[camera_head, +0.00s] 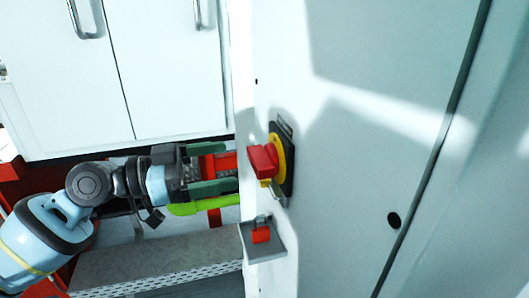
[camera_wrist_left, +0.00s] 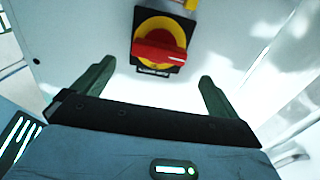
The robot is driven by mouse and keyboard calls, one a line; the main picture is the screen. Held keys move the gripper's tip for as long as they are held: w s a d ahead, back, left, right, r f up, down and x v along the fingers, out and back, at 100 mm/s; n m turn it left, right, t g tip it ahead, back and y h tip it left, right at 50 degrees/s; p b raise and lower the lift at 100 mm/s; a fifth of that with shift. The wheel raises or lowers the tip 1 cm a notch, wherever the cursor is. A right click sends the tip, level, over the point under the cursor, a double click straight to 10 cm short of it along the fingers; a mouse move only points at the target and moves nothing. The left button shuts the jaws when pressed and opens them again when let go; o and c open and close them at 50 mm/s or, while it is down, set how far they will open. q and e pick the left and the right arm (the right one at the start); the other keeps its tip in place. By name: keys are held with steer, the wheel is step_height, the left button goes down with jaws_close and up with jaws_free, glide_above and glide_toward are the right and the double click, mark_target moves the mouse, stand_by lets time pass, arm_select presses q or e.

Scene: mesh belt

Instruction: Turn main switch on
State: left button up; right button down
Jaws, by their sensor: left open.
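The main switch is a red rotary handle (camera_head: 263,161) on a yellow disc (camera_head: 278,158) with a black backing plate, mounted on the white cabinet panel. In the left wrist view the red handle (camera_wrist_left: 160,47) lies roughly crosswise, slightly tilted, beyond my fingertips. My left gripper (camera_head: 222,168) comes in from the left, its two green fingers spread apart and empty. It is level with the switch in the head view, with a gap between the fingertips and the handle. In the left wrist view the gripper (camera_wrist_left: 152,85) is below the switch. My right gripper is not in view.
White cabinet doors (camera_head: 165,70) with metal handles stand at the upper left. The large white panel (camera_head: 350,190) right of the switch is mostly bare, with a black round hole (camera_head: 394,220).

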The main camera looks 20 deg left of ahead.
mark_target(251, 157)
arm_select(q)
steer(key=shift+d+r+p, duration=0.2)
steer(key=shift+d+p, duration=0.1)
steer(key=shift+d, duration=0.2)
steer(key=p+x, duration=0.2)
steer(key=x, duration=0.3)
steer(key=shift+w+d, duration=0.2)
steer(key=shift+w, duration=0.15)
steer(key=shift+w+d+f, duration=0.15)
steer(key=shift+w+d, duration=0.15)
steer(key=shift+d, duration=0.15)
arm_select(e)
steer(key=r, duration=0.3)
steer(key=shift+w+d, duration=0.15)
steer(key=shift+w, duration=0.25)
